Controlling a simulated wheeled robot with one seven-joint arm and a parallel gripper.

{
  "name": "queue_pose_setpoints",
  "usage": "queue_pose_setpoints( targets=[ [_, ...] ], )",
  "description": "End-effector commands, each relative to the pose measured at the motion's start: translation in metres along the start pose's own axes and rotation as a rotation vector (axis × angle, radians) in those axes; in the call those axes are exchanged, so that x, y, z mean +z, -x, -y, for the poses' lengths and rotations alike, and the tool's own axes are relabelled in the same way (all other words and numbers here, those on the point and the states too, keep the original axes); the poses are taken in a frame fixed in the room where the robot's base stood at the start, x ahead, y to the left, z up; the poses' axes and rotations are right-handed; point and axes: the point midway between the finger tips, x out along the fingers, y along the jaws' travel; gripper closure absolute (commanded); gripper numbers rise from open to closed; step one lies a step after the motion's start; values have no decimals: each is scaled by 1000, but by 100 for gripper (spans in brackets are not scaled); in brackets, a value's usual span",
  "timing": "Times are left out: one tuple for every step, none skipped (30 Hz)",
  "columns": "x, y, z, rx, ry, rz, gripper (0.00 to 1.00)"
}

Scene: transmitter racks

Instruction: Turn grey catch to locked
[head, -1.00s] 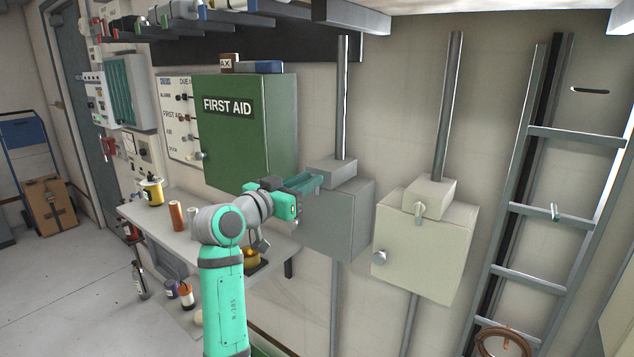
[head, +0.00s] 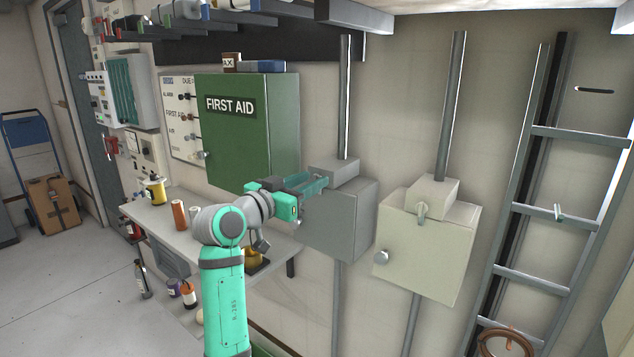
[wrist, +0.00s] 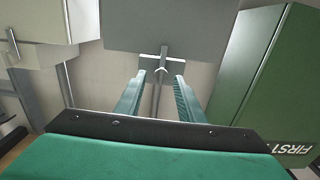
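The grey box (head: 345,218) hangs on the wall right of the green first aid cabinet, with a smaller grey block (head: 336,170) on top. The grey catch (wrist: 162,66) shows in the wrist view as a small T-shaped piece on the block's face. In the head view it is hidden behind my gripper (head: 318,183). In the wrist view my gripper (wrist: 154,82) is open, its two teal fingers apart. The catch appears centred between their tips, a little beyond them. I see no contact.
A cream box (head: 428,248) with its own catch (head: 422,212) hangs to the right. The first aid cabinet (head: 238,130) is close on the left. A shelf (head: 160,212) with bottles lies below. A ladder (head: 545,210) stands far right.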

Motion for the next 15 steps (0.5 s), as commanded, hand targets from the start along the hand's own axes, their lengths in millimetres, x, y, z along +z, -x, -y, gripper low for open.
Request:
queue_pose_setpoints(
  targets=[
    [0, 6, 1, -1, 0, -1, 65],
    [0, 10, 1, -1, 0, -1, 65],
    [0, 16, 1, -2, 0, -1, 65],
    [0, 22, 1, -3, -1, -1, 65],
    [0, 28, 1, -3, -2, -1, 65],
    [0, 35, 1, -3, -1, -1, 65],
    [0, 41, 1, -3, -1, -2, 65],
    [0, 47, 0, -3, -1, -2, 65],
    [1, 54, 0, -2, 0, -1, 65],
    [0, 60, 0, -2, 0, -1, 65],
    [0, 65, 0, -2, 0, -1, 65],
    [1, 72, 0, -2, -1, 0, 65],
    [0, 77, 0, -3, -2, 0, 65],
    [0, 82, 0, -3, -1, -1, 65],
    [0, 87, 0, -2, -1, -1, 65]
  ],
)
